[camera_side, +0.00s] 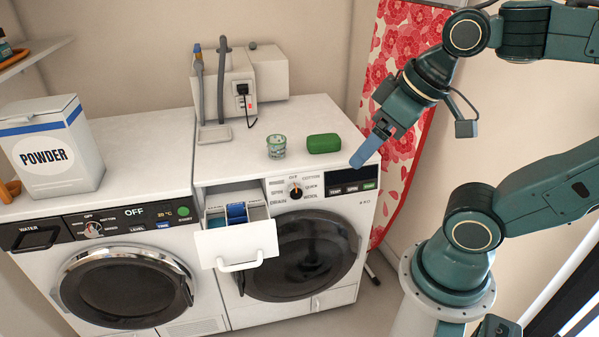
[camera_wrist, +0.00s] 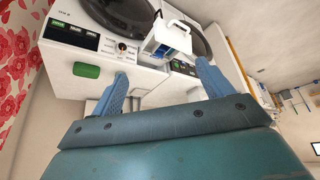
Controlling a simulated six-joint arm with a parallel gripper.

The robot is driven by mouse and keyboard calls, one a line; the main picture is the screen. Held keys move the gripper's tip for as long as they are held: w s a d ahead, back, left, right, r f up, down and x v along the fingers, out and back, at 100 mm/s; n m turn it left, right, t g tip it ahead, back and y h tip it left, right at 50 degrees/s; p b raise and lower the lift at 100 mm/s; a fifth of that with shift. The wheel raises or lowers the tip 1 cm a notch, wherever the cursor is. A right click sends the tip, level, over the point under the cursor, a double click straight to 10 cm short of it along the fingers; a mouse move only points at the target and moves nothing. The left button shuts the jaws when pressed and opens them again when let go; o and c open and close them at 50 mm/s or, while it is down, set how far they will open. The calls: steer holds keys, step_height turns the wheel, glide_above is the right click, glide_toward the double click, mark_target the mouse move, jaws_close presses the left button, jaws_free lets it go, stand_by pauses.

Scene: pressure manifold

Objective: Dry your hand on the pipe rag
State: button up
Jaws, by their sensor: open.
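I cannot make out a pipe rag in either view. A red floral cloth (camera_side: 405,75) hangs at the right of the right-hand washer, and part of it shows at the left edge of the wrist view (camera_wrist: 14,60). Grey upright hoses (camera_side: 222,85) stand at the back of that washer, with no clear rag on them. My gripper (camera_side: 370,150) is above the washer's front right corner, in front of the floral cloth. In the wrist view its two blue fingers (camera_wrist: 162,70) are spread apart with nothing between them.
A green block (camera_side: 324,143) and a small patterned jar (camera_side: 276,147) stand on the right washer (camera_side: 240,160). Its detergent drawer (camera_side: 237,243) is pulled out. A powder box (camera_side: 50,150) stands on the left washer (camera_side: 140,150). The washer top's middle is mostly clear.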

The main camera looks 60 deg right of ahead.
steer(key=w+d+r+n+g, duration=0.1)
steer(key=w+d+r, duration=0.1)
steer(key=w, duration=0.4)
steer(key=w+d+r+n, duration=0.1)
steer(key=w+d+r, duration=0.15)
steer(key=w, duration=0.35)
steer(key=n+g+y, duration=0.1)
steer(key=n+y, duration=0.2)
steer(key=n, duration=0.4)
glide_above(325, 138)
steer(key=s+d, duration=0.3)
step_height(325, 138, down, 17)
steer(key=shift+s+d+f, duration=0.25)
steer(key=shift+d+f, duration=0.05)
steer(key=shift+d, duration=0.05)
steer(key=shift+f, duration=0.1)
steer(key=shift+x, duration=6.8)
steer(key=shift+s+a, duration=0.1)
steer(key=shift+s, duration=0.05)
